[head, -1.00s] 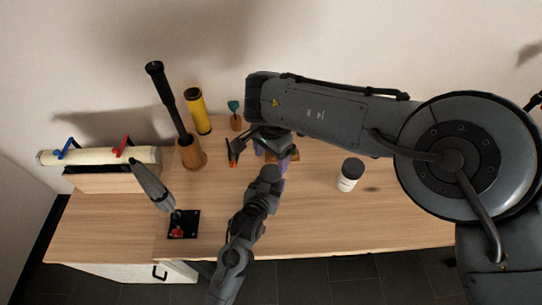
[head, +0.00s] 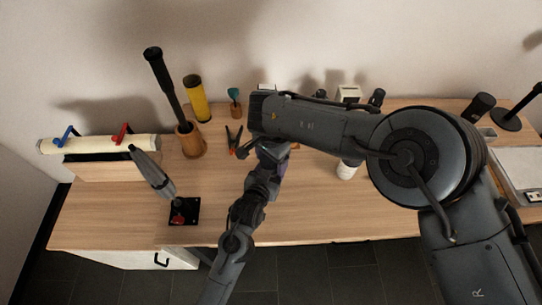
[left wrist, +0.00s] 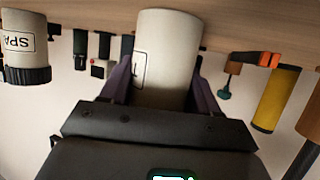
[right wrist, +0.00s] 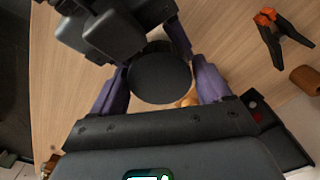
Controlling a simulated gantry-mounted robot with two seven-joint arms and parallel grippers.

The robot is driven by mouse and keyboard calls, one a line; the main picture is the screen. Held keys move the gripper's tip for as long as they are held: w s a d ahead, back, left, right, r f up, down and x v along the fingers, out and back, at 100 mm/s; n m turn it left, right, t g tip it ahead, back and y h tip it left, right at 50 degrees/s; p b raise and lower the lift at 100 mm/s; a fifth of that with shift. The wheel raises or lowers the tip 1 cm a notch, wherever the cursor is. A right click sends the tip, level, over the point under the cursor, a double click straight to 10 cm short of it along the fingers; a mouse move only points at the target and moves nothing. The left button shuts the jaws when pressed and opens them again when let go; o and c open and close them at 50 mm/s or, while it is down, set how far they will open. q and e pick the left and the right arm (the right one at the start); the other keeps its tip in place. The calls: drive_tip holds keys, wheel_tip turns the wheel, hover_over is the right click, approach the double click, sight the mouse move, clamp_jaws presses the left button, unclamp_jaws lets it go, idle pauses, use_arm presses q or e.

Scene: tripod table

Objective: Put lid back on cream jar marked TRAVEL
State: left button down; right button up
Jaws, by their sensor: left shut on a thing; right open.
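The white jar (left wrist: 168,55) stands between the purple fingers of my left gripper (left wrist: 160,80), which is shut on it; only part of its label, a letter like T, shows. In the right wrist view a round black lid (right wrist: 160,80) lies between the spread fingers of my right gripper (right wrist: 160,90), which is open. The lid is beside the left gripper's fingers; the jar under it is hidden, so I cannot tell how it sits. In the head view my right arm covers most of this spot.
Another white jar (head: 346,171) with a black lid stands to the right; its label begins SPA in the left wrist view (left wrist: 22,42). A black and orange clamp (right wrist: 280,35) lies nearby. A yellow tube (head: 196,98) and wooden holder (head: 190,141) stand at the back left.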

drive_tip(key=c, duration=0.7)
drive_tip(key=o, duration=1)
drive_tip(key=shift+r, duration=0.1)
